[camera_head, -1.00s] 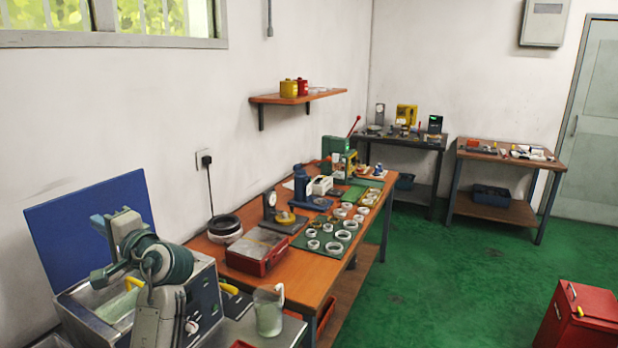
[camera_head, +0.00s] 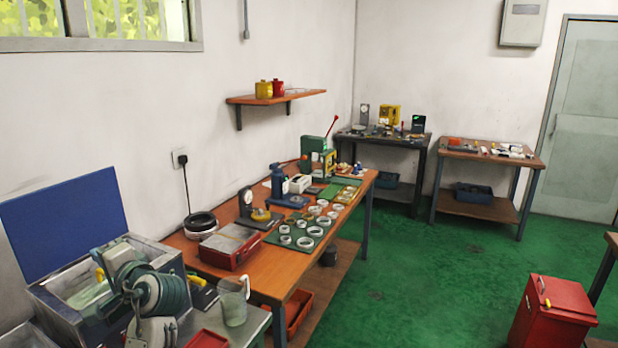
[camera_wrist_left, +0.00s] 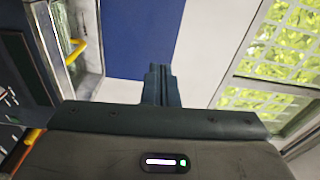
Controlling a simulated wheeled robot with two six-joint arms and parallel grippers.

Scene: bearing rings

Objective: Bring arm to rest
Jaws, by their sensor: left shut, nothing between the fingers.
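My left arm shows low at the left in the head view, in front of an open metal tank (camera_head: 165,262) with a raised blue lid (camera_head: 65,225). My left gripper (camera_head: 110,254) is small there, over the tank, and its fingertips are hard to make out. In the left wrist view the gripper's dark fingers (camera_wrist_left: 157,80) are together with nothing between them. They point toward the blue lid (camera_wrist_left: 138,40) and the white wall, touching nothing that I can see. My right gripper is not in view.
A glass jug (camera_head: 233,303) and a red tray (camera_head: 207,339) stand beside the tank. The wooden bench (camera_head: 262,278) holds bearing rings on a green mat (camera_head: 280,237), a red box (camera_head: 230,250) and presses. A red cabinet (camera_head: 552,312) stands at right. The green floor between is clear.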

